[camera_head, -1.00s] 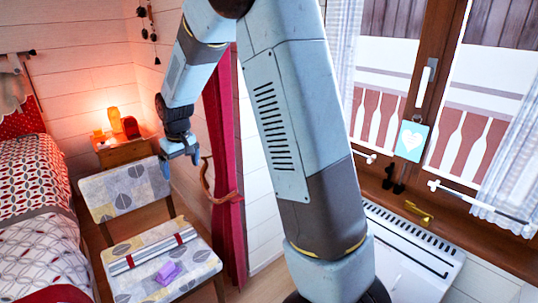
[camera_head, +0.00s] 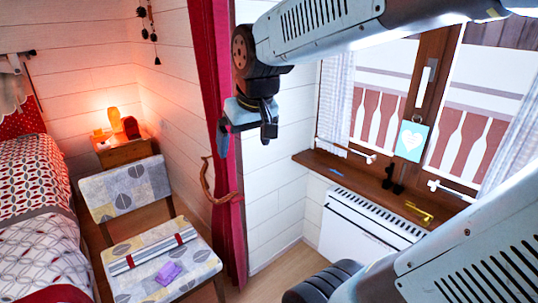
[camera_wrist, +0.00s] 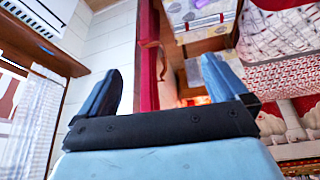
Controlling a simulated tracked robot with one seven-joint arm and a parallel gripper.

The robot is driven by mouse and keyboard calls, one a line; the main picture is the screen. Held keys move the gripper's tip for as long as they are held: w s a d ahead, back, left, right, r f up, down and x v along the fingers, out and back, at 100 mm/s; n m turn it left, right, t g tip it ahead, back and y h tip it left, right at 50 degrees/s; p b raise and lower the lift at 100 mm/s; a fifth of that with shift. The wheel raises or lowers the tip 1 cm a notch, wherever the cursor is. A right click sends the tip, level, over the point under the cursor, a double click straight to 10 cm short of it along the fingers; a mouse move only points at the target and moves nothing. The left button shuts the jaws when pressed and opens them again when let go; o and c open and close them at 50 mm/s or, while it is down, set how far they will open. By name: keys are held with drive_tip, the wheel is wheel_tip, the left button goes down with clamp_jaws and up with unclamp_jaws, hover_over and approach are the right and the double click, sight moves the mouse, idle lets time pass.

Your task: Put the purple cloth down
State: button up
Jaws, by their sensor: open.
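The purple cloth (camera_head: 168,273) lies as a small folded heap on the seat of the patterned chair (camera_head: 190,262), in front of a striped rolled or folded item. It also shows in the wrist view (camera_wrist: 202,4), at the top edge. My gripper (camera_head: 246,140) hangs in the air in front of the red curtain and white wall, up and right of the chair, well apart from the cloth. In the wrist view its two blue fingers (camera_wrist: 160,90) stand wide apart with nothing between them.
The striped item (camera_head: 152,252) lies across the seat. A bed (camera_head: 40,215) stands at the left, and a bedside table with a glowing lamp (camera_head: 113,121) behind the chair. The red curtain (camera_head: 212,100) hangs close to my gripper. The windowsill (camera_head: 345,176) holds a gold key-shaped item (camera_head: 419,212).

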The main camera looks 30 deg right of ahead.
drive_tip(key=s+d+m, duration=0.1)
drive_tip(key=s, duration=0.7)
drive_tip(key=shift+d+f+t, duration=0.15)
drive_tip(key=shift+d+t, duration=0.15)
idle(0.9)
